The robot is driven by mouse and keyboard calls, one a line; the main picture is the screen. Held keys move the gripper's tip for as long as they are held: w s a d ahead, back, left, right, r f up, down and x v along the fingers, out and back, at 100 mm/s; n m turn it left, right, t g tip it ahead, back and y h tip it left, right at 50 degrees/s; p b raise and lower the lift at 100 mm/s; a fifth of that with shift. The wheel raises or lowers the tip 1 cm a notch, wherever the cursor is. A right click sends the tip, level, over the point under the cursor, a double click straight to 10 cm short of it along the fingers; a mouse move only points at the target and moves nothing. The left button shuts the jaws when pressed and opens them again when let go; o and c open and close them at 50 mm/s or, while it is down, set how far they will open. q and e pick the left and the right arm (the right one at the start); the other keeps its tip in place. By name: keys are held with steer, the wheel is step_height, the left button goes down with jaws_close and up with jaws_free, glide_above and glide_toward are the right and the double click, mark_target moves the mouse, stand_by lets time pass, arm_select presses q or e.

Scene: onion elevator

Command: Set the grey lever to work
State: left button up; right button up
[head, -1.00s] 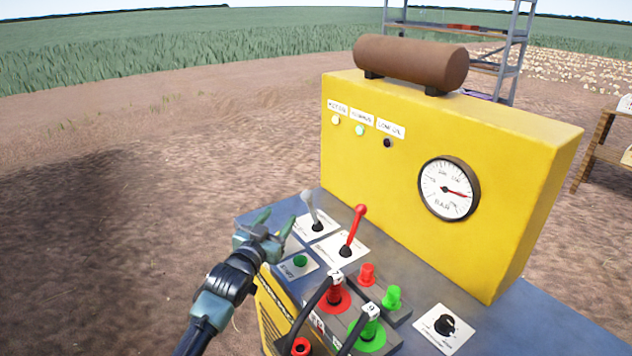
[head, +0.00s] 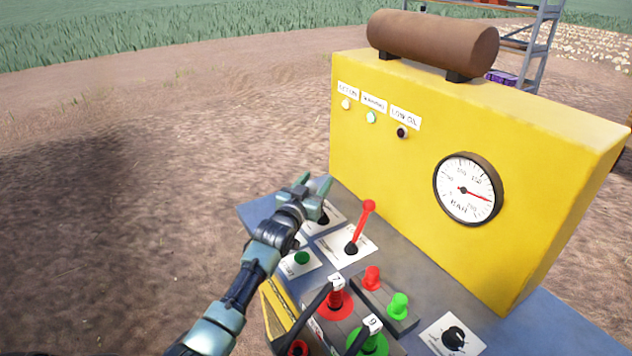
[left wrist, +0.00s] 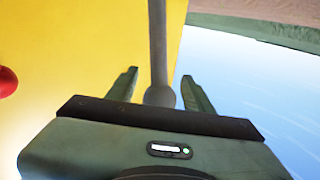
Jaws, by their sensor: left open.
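My left gripper (head: 314,183) is open over the back left of the blue control desk. In the left wrist view the grey lever (left wrist: 158,45) stands between the two spread fingers of the left gripper (left wrist: 160,80), with a gap on both sides. The red lever (head: 361,227) stands just to the right of the hand. My right gripper is not in view.
A yellow panel (head: 400,175) with lamps and a round gauge (head: 467,189) rises behind the levers. A green button (head: 302,258), red and green plugs with black cables, and a black knob (head: 453,338) are on the desk (head: 545,325). Open ground lies left.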

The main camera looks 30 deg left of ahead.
arm_select(q)
steer(key=c, duration=1.1)
jaws_close()
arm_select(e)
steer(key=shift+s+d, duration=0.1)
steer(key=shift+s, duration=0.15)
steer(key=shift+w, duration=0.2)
